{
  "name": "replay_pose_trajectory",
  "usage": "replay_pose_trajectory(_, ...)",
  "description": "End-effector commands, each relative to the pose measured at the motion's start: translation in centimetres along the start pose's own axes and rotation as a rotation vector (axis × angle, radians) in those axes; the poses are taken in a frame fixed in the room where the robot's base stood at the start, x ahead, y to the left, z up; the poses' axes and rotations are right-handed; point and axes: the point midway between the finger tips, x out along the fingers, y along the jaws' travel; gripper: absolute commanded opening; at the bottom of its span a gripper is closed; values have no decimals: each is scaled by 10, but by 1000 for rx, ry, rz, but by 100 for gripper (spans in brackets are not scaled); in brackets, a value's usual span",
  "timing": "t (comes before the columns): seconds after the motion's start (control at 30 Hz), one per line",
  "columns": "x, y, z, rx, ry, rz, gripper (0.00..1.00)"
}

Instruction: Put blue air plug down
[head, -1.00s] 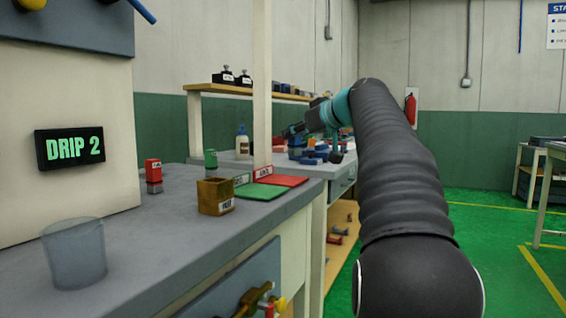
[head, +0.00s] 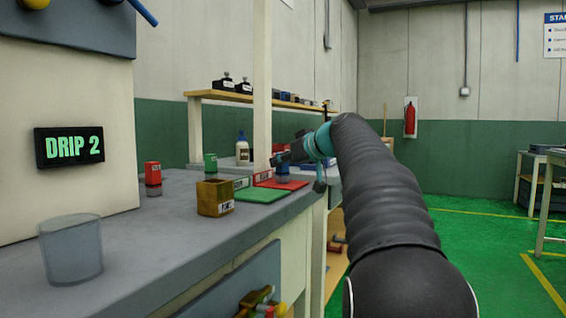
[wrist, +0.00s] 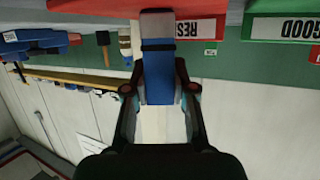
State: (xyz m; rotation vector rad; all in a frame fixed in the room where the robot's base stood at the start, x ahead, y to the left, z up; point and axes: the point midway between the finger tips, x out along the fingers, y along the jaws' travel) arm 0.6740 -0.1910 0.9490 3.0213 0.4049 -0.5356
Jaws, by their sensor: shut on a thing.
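The blue air plug (wrist: 160,88) is between the two fingers of my gripper (wrist: 157,72) in the wrist view. It has a blue body, a dark band and a grey end. In the head view my gripper (head: 284,158) is over the red mat (head: 291,185) at the bench's far end, with a bit of blue under it. The wrist view shows the plug's grey end in front of the red mat's edge; I cannot tell whether they touch.
A green mat (head: 262,196) lies nearer than the red one. A brown box (head: 208,199), a red plug (head: 153,172), a green plug (head: 210,161) and a clear cup (head: 70,250) stand on the grey bench (head: 140,240). A post (head: 262,90) rises behind the mats.

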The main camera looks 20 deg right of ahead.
Motion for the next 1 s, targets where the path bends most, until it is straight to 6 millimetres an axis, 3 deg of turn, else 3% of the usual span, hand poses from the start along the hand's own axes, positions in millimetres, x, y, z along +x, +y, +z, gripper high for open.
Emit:
replay_pose_trajectory(0.07,1,0,3,0,0,0,0)
replay_pose_trajectory(0.1,1,0,2,0,0,0,33)
replay_pose_trajectory(0.17,1,0,2,0,0,0,48)
replay_pose_trajectory(0.2,1,0,2,0,0,0,50)
replay_pose_trajectory(0.6,-4,0,-1,0,0,1,50)
replay_pose_trajectory(1.0,-78,1,-1,0,1,3,50)
